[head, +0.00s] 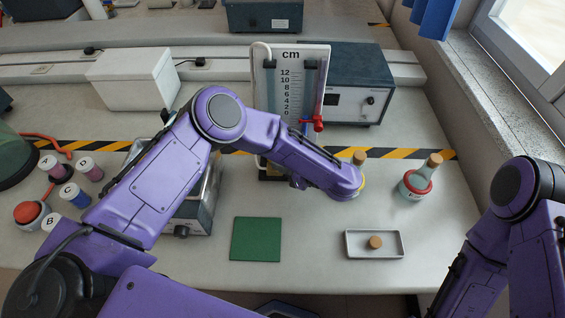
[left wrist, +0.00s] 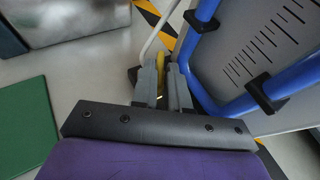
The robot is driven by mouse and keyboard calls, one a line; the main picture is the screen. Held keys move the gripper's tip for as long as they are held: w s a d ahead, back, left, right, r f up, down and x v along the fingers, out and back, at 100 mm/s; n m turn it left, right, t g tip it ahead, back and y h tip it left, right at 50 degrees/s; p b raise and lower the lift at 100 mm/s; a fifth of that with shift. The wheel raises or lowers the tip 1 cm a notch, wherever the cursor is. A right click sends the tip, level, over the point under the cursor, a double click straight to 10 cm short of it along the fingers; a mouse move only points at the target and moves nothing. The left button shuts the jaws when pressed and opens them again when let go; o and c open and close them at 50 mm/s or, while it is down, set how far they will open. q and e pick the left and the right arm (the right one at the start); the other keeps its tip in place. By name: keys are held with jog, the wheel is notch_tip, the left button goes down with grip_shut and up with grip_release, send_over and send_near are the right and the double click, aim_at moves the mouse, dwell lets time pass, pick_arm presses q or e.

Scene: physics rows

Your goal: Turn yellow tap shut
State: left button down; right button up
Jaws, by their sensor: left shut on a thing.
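The yellow tap (left wrist: 161,62) shows as a thin yellow piece between my fingers in the left wrist view. It stands beside the blue tubing (left wrist: 200,30) of the scale board (left wrist: 265,50). My left gripper (left wrist: 163,75) is shut on it, with the two grey fingers close on either side. In the head view my left forearm crosses in front of the lower part of the white cm board (head: 291,75) and hides the tap and the gripper. My right arm shows at the right edge, but its gripper is out of view.
A red tap (head: 318,124) sits on the board's right side. A corked flask with a red collar (head: 416,182) stands right, and another cork (head: 359,157) shows behind my left wrist. A tray (head: 359,252) holds a cork. A green mat (head: 256,240) lies in front.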

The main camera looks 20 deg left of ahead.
pick_arm(q)
jog(key=m+t, duration=0.1)
jog(key=m+t+h, duration=0.1)
jog(key=m+t, duration=0.1)
jog(key=shift+s+a+h, duration=0.25)
jog(key=shift+s+h, duration=0.05)
jog(key=shift+h, duration=0.1)
jog(key=m+t+h, duration=0.1)
jog(key=m+t+h+b, duration=0.1)
jog(key=shift+s+a+m+t, duration=0.2)
jog(key=shift+s+m+t, duration=0.05)
jog(key=shift+m+t, duration=0.15)
jog(key=m+t+h, duration=0.1)
jog(key=m+t+h+b, duration=0.1)
jog(key=m+h, duration=0.1)
jog(key=shift+s+a, duration=0.2)
jog(key=shift+a, duration=0.1)
jog(key=shift+s+a+r+m+t+h+b, duration=0.1)
jog(key=shift+m+t+h+b, duration=0.2)
jog(key=shift+m+h, duration=0.25)
jog(key=shift+a+m+t+h+b, duration=0.1)
jog(key=shift+m+t+h+b, duration=0.15)
jog(key=shift+m+h, duration=0.3)
jog(key=c, duration=1.6)
grip_release()
jog(key=shift+o, duration=0.5)
jog(key=shift+w, duration=0.2)
